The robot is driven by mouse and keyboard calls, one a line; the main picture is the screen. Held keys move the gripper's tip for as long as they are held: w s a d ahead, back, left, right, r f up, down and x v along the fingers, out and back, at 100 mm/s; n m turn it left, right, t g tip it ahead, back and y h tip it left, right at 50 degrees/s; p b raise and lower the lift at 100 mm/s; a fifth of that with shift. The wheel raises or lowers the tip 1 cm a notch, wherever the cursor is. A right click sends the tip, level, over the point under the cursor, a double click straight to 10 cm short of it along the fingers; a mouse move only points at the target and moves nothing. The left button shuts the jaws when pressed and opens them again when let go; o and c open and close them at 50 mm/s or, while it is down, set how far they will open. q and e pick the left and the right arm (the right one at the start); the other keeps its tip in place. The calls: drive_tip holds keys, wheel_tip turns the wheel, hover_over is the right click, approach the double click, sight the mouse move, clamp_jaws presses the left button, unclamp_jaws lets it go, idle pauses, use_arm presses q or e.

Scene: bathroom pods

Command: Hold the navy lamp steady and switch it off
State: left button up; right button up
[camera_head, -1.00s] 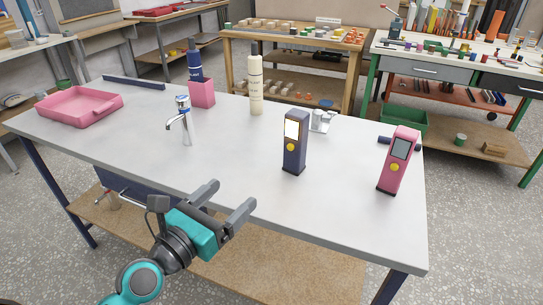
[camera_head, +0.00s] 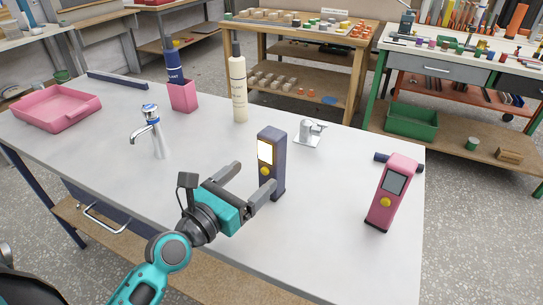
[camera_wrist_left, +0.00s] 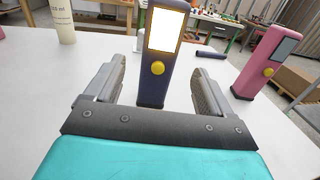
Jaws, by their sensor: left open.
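The navy lamp (camera_head: 279,169) stands upright on the grey table. Its panel is lit bright white, with a yellow round button below it. My left gripper (camera_head: 254,179) is open and empty, in front of the lamp in the head view. In the left wrist view the navy lamp (camera_wrist_left: 153,88) stands beyond and between the two open fingers (camera_wrist_left: 158,82), with its lit panel and button facing the gripper. I see no contact between fingers and lamp. My right gripper is not in view.
A pink lamp (camera_head: 392,195) with a dark panel stands to the right. A chrome tap (camera_head: 156,138), a small chrome fixture (camera_head: 309,134), a cream bottle (camera_head: 239,90), a pink holder (camera_head: 184,97) with a navy bottle, and a pink tray (camera_head: 56,108) stand on the table (camera_head: 215,270).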

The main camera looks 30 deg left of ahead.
sight(266, 165)
use_arm(q)
drive_tip(key=w, duration=0.5)
drive_tip(key=w+d, duration=0.1)
drive_tip(key=w, duration=0.2)
drive_tip(key=shift+w, duration=0.25)
drive_tip(key=shift+w+d, duration=0.1)
drive_tip(key=shift+w, duration=0.6)
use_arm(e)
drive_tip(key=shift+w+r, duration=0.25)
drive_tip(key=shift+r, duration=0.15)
use_arm(q)
drive_tip(key=c, duration=1.2)
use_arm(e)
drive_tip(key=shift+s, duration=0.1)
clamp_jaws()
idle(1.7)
